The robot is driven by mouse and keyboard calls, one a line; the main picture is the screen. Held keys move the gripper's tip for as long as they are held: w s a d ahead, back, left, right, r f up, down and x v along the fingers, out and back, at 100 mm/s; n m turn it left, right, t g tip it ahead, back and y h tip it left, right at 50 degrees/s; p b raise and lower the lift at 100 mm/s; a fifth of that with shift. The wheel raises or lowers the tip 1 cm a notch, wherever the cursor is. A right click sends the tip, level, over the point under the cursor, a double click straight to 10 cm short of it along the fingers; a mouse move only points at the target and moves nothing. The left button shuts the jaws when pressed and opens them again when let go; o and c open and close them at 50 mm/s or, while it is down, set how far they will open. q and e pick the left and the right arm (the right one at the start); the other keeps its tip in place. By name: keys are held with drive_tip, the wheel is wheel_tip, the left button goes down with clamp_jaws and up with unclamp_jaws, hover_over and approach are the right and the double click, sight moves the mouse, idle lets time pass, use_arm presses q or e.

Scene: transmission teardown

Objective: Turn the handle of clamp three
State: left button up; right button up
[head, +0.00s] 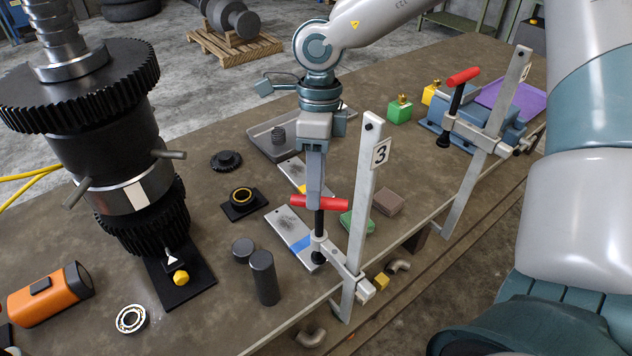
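Clamp three is the upright grey bar clamp (361,215) with a white "3" plate (381,152), fixed at the table's front edge. Its red T-handle (335,204) lies roughly level on top of a black screw (319,222), left of the bar. My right gripper (315,192) points straight down over the handle. Its fingertips meet or overlap the middle of the handle. The fingers line up one behind the other, so I cannot tell whether they are closed on it. My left gripper is out of view.
A second red-handled clamp (498,110) stands further right beside a blue vise-like fixture (430,118). A large black gear shaft (110,150) stands at left. Dark cylinders (264,278), a blue-marked plate (290,230) and a green block (345,222) lie near clamp three.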

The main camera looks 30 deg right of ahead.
drive_tip(key=shift+s+a+f, duration=0.1)
drive_tip(key=shift+s+f, duration=0.05)
drive_tip(key=shift+f, duration=0.5)
clamp_jaws()
